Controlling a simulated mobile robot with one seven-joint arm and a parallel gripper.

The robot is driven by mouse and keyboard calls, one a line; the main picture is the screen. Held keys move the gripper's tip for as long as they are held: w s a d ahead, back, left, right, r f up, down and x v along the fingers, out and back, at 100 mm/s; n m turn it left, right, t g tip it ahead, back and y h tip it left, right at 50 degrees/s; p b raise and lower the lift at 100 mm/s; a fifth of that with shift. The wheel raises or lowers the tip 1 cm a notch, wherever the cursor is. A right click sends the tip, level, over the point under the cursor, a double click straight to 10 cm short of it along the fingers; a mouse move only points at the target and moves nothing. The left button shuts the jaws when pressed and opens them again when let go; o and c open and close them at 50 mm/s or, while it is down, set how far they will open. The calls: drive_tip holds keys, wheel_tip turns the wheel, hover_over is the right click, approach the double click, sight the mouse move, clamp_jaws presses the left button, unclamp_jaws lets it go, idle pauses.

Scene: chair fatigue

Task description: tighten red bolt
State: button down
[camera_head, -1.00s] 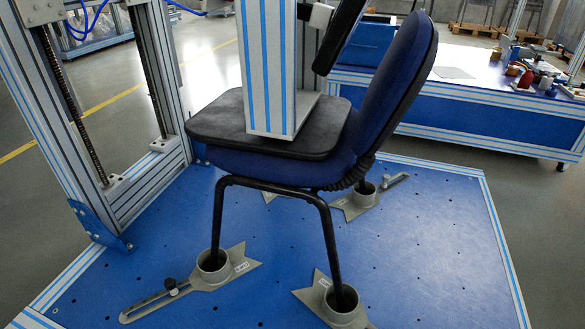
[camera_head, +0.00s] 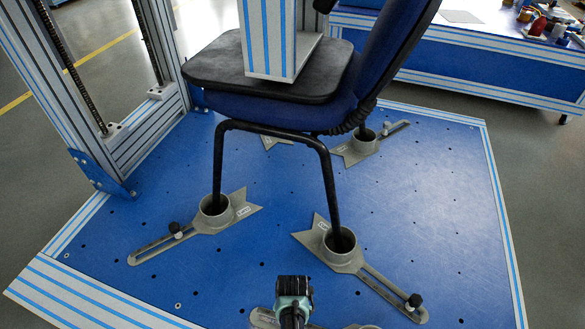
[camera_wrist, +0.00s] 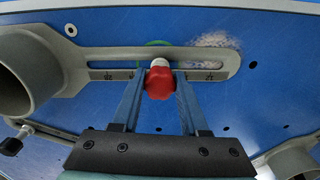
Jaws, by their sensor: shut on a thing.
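The red bolt (camera_wrist: 159,82) has a red knob with a pale collar above it. It sits at the slot of a grey slotted foot clamp (camera_wrist: 100,60) in the wrist view. My gripper (camera_wrist: 160,90) has its two blue fingers against the two sides of the red knob, shut on it. In the head view, part of my wrist or gripper (camera_head: 293,292) shows at the bottom edge. The red bolt and fingertips are hidden there. Whether the bolt is tight cannot be told.
A blue chair (camera_head: 290,105) stands with its legs in grey foot cups. Other clamps carry black knobs (camera_head: 414,300). The blue perforated platform (camera_head: 420,210) has bare room at right. A striped upright frame (camera_head: 140,150) rises at left, and a cluttered workbench (camera_head: 480,75) stands behind.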

drive_tip(key=m, duration=0.4)
idle(0.3)
drive_tip(key=shift+c, duration=2.2)
unclamp_jaws()
drive_tip(key=n, duration=0.4)
